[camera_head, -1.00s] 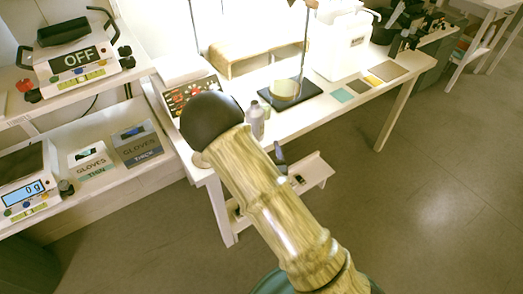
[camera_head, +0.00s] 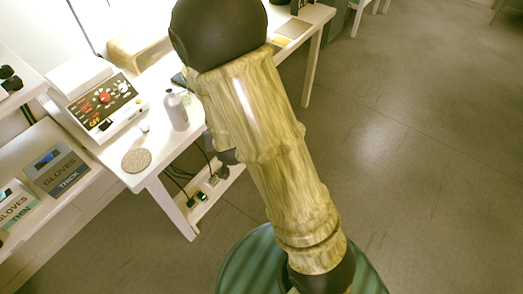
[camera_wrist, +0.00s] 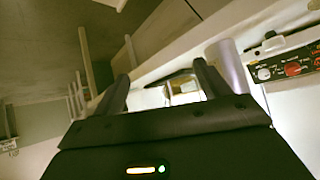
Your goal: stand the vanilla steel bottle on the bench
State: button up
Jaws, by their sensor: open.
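A silver-grey steel bottle (camera_head: 177,112) stands upright on the white bench (camera_head: 193,128) in the head view, near its front edge. No scent label can be read on it. In the wrist view a grey metal cylinder (camera_wrist: 232,66), which looks like this bottle, is just outside the right finger, not between the fingers. My gripper (camera_wrist: 162,82) is open, with its two dark fingers apart and nothing held between them. In the head view my arm hides most of the gripper.
A control box (camera_head: 102,104) with red knobs sits left of the bottle. A round cork-like mat (camera_head: 136,160) lies at the bench corner, with a small white item (camera_head: 144,128) behind it. Glove boxes (camera_head: 58,170) stand on the left shelf. Cables hang under the bench. Open floor lies right.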

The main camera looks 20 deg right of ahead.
jog(key=s+d+r+g, duration=0.3)
jog(key=s, duration=0.4)
jog(key=s+d+r+n+g, duration=0.1)
jog(key=s+d+r+g, duration=0.2)
jog(key=s, duration=0.4)
jog(key=shift+s+d+r+g, duration=0.15)
jog(key=shift+d+r+g, duration=0.05)
jog(key=shift+d+g, duration=0.35)
